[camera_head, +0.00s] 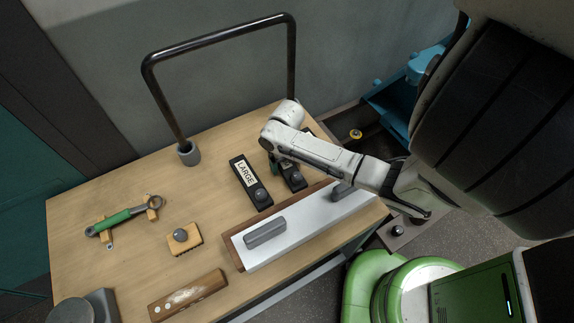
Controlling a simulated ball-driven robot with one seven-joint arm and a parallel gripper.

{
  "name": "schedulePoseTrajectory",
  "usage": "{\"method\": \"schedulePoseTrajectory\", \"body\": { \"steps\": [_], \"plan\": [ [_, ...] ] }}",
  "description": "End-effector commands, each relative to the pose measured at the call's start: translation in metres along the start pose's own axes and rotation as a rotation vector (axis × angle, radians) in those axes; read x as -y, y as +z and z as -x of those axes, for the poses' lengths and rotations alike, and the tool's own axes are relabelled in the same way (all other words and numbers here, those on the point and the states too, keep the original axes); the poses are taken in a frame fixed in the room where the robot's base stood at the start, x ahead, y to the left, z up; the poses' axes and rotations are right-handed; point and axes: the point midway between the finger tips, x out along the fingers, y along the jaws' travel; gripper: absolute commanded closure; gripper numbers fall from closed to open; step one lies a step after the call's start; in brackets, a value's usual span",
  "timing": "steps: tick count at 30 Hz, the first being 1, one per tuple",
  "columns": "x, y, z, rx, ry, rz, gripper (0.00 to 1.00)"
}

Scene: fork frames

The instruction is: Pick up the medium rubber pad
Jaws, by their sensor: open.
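A black pad with a grey knob and a white label reading LARGE (242,168) lies on the wooden table. Just right of it is a second black pad with a grey knob (295,179). Its label is mostly covered by my gripper, so I cannot read its size. A further dark piece shows behind my arm and is mostly hidden. My gripper (276,166) is open and points down over the far part of the second pad. I cannot tell whether its fingers touch the pad.
A white plate (290,240) with two grey handles lies in front of the pads. A green-handled wrench (122,218), a yellow block with a knob (186,245) and a brown wooden block (188,295) lie left. A black bent tube (220,34) rises behind.

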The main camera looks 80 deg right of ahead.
Motion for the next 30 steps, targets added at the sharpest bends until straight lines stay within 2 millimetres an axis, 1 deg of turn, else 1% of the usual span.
{"method": "schedulePoseTrajectory", "body": {
  "steps": [3, 11, 30],
  "plan": [
    [-0.0007, -0.0005, -0.0087, -0.001, 0.001, 0.000, 0.11],
    [-0.0003, -0.0002, -0.0102, 0.000, 0.000, 0.001, 0.11],
    [0.0000, -0.0002, -0.0099, 0.000, 0.000, 0.000, 0.72]
  ]
}}
